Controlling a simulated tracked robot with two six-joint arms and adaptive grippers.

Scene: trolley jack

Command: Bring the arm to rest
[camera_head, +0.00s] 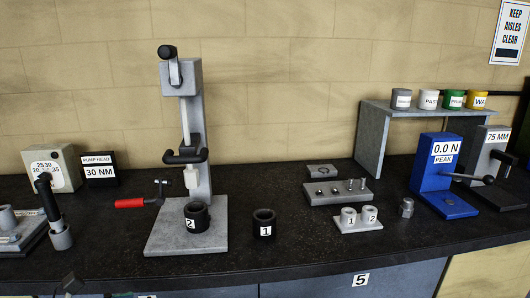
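A grey press (188,110) stands on a light grey base plate (165,238) left of centre. Its lever with a black knob (167,52) points up at the top, and a dark U-shaped part (185,156) crosses the column above a pale ram tip. A black cup marked 2 (196,217) stands upright on the plate below the ram. Dark shapes at the bottom left edge may be part of my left gripper (70,284); its fingers cannot be made out. My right gripper is not clearly seen. Which arm the task names cannot be told from this view.
A black cup marked 1 (264,222) stands right of the plate. A red-handled tool (130,203) lies at its left. A blue gauge (437,165), a grey shelf with several jars (375,135) and a pin block (338,191) fill the right. The front middle counter is clear.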

